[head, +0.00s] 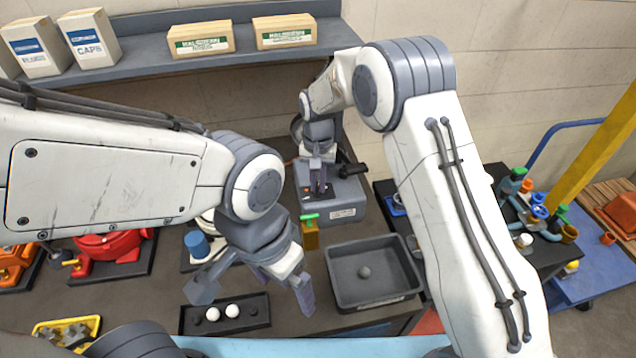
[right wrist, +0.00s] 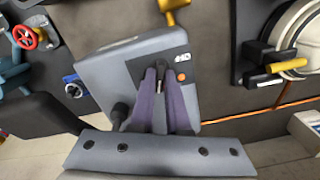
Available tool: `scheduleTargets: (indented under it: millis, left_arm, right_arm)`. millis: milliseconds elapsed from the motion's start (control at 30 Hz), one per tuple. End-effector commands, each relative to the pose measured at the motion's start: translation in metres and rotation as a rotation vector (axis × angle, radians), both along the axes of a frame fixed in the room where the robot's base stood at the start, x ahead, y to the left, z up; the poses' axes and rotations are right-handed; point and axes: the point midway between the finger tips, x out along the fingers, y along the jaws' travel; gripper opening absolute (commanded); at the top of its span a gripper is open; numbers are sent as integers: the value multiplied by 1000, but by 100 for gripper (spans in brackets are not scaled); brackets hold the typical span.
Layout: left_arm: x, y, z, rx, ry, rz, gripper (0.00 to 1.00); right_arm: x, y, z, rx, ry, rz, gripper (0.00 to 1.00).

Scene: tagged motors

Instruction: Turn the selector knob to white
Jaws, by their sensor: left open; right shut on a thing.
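A grey box (head: 343,199) stands on the bench at the centre, with a dark panel on its top. My right gripper (head: 318,190) points down onto this panel. In the right wrist view, my right gripper (right wrist: 160,88) is shut on the selector knob (right wrist: 158,90), which is mostly hidden between the purple fingers. A small pale marking and an orange button (right wrist: 181,77) lie beside it on the panel. I cannot read which colour the knob points to. My left gripper (head: 256,290) is open and empty, low over the bench in front of the box.
Red valves (head: 110,245) are at left; a shelf (head: 150,50) with cartons is behind.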

Motion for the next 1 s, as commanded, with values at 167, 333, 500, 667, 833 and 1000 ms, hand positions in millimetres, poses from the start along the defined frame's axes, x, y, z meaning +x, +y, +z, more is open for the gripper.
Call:
scheduleTargets:
  millis: [167, 333, 500, 667, 833, 1000]
  left_arm:
    - [0, 0, -1, 0, 0, 0, 93]
    - [0, 0, -2, 0, 0, 0, 93]
    - [0, 0, -3, 0, 0, 0, 93]
    - [0, 0, -3, 0, 0, 0, 93]
    - [0, 0, -3, 0, 0, 0, 93]
    - [0, 0, -3, 0, 0, 0, 93]
  right_arm:
    - [1, 0, 1, 2, -5, -154, 0]
    - [1, -1, 2, 2, -6, -275, 0]
    - [1, -1, 2, 3, -6, -361, 0]
    - [1, -1, 2, 2, -7, -410, 0]
    - [1, -1, 2, 2, -7, -435, 0]
    - [1, -1, 2, 2, -7, -440, 0]
